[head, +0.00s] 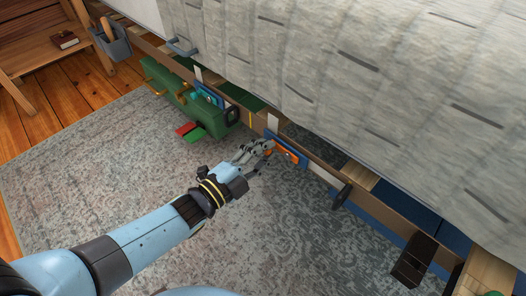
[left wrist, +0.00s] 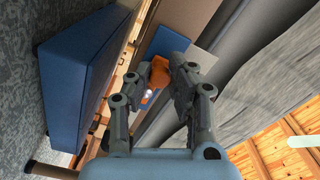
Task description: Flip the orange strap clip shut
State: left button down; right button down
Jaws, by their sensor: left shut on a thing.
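The orange strap clip (head: 285,152) sits on a small blue panel (head: 293,158) on the bed's side rail. My left gripper (head: 266,146) reaches it from the left, and its fingers are shut on the clip. In the left wrist view the clip (left wrist: 158,75) shows between the two grey fingers, in front of the blue panel (left wrist: 168,42). The fingers hide part of the clip, so I cannot tell its exact angle. My right gripper is not in view.
A green case (head: 183,100) stands by the rail at the left, with red and green flat pieces beside it. A dark handle-like part (head: 341,195) juts from the rail at the right. The grey blanket (head: 370,70) hangs over the bed. The patterned rug (head: 110,150) is mostly clear.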

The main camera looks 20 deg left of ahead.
pick_arm(q)
jog(key=shift+s, duration=0.15)
jog(key=c, duration=1.2)
grip_release()
jog(key=v, duration=1.2)
